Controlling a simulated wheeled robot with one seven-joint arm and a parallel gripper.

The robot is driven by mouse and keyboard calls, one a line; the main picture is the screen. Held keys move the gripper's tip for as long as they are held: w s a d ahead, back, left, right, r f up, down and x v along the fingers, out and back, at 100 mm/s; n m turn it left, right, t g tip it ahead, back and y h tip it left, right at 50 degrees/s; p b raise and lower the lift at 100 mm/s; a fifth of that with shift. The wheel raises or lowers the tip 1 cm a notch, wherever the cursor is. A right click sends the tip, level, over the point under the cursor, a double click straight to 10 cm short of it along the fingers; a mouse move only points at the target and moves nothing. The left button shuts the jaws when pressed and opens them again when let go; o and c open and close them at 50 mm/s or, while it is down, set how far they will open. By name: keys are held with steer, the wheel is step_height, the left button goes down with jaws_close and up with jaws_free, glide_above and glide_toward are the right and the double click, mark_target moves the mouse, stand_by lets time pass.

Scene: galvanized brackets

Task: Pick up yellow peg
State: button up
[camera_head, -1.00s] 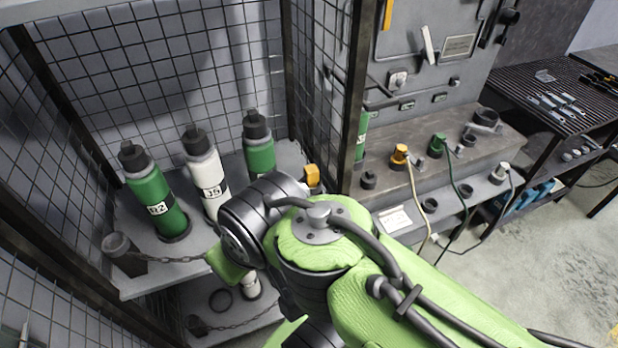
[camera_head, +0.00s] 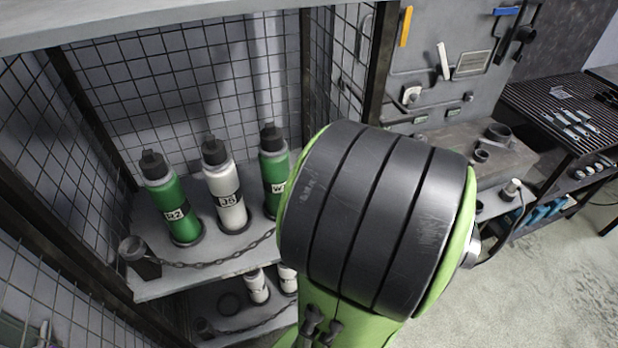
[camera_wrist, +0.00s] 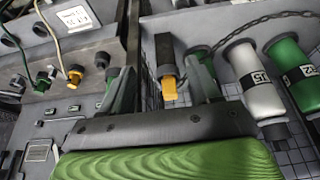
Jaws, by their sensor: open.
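The yellow peg (camera_wrist: 168,88) shows in the wrist view as a small yellow block at the end of a dark square holder (camera_wrist: 165,52). A chain runs from beside this holder toward the right. My gripper (camera_wrist: 160,70) is open, with one grey finger on each side of the peg in the picture. Visible space separates the peg from both fingers, and I cannot tell the depth between them. In the head view my arm hides the peg and my gripper.
A caged shelf holds a green bottle (camera_head: 172,212), a white bottle (camera_head: 227,195) and another green bottle (camera_head: 272,172). A chain (camera_head: 215,262) hangs along its front. A yellow connector (camera_wrist: 75,75) with a cable sits left of my gripper in the wrist view.

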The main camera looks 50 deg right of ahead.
steer(key=w+d, duration=0.2)
steer(key=w, duration=0.1)
steer(key=w+d, duration=0.1)
steer(key=w, duration=0.2)
steer(key=w+d, duration=0.2)
steer(key=w, duration=0.2)
steer(key=shift+d, duration=0.35)
steer(key=x, duration=0.5)
steer(key=shift+w+d+b, duration=0.15)
steer(key=shift+d+b, duration=0.05)
steer(key=shift+b, duration=0.15)
steer(key=shift+a, duration=0.1)
steer(key=shift+c, duration=0.8)
steer(key=c, duration=1)
